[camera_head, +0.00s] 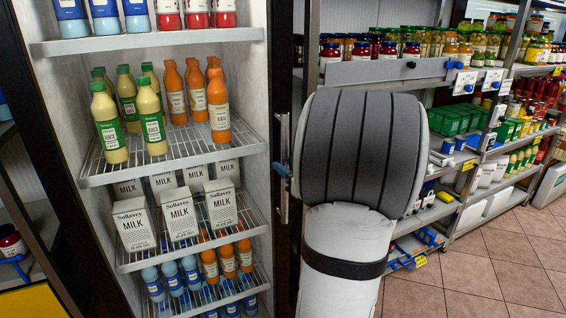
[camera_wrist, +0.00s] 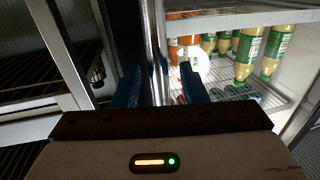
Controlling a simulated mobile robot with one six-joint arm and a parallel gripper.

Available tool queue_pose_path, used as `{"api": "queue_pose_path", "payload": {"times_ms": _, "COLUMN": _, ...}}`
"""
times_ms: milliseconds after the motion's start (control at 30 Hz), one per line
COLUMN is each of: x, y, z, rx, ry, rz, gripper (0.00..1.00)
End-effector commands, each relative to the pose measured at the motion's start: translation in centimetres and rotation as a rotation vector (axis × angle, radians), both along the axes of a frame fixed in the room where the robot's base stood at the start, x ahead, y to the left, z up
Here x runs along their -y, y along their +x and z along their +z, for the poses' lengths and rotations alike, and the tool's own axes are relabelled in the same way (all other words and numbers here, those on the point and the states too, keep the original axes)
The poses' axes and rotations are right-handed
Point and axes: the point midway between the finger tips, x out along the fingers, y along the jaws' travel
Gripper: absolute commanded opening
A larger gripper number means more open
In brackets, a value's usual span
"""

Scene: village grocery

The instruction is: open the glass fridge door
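The glass fridge (camera_head: 98,180) fills the left half of the head view, its lit shelves plainly visible. A vertical metal door handle (camera_head: 283,205) runs along the dark frame at its right side. The handle also shows in the wrist view (camera_wrist: 155,45), with the dark frame to its left. My gripper (camera_wrist: 160,88) has its two blue fingers apart, one on each side of the handle, with gaps visible. In the head view my arm hides most of the gripper; only a blue part shows beside the handle. I cannot tell whether the door is fully shut or slightly ajar.
Inside the fridge are juice bottles (camera_head: 152,120), orange bottles (camera_head: 218,105) and milk cartons (camera_head: 178,215). Grocery shelves (camera_head: 390,72) stand close to the right, behind my arm. Tiled floor (camera_head: 500,265) is clear at the lower right. Another shelf unit borders the fridge on the left.

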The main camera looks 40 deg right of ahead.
Motion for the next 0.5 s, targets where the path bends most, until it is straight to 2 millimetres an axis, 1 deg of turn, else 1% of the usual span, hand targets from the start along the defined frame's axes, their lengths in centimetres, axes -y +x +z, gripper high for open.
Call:
{"api": "queue_pose_path", "payload": {"times_ms": 33, "x": 0.1, "y": 0.7, "z": 0.0, "rx": -0.001, "ry": 0.001, "rz": 0.000, "gripper": 0.39}}
{"api": "queue_pose_path", "payload": {"times_ms": 100, "x": 0.1, "y": 1.4, "z": 0.0, "rx": -0.001, "ry": 0.001, "rz": -0.001, "gripper": 0.39}}
{"api": "queue_pose_path", "payload": {"times_ms": 200, "x": 0.3, "y": 2.1, "z": 0.0, "rx": 0.000, "ry": 0.001, "rz": -0.004, "gripper": 0.39}}
{"api": "queue_pose_path", "payload": {"times_ms": 500, "x": 0.3, "y": 2.3, "z": 0.0, "rx": -0.001, "ry": 0.000, "rz": -0.007, "gripper": 0.39}}
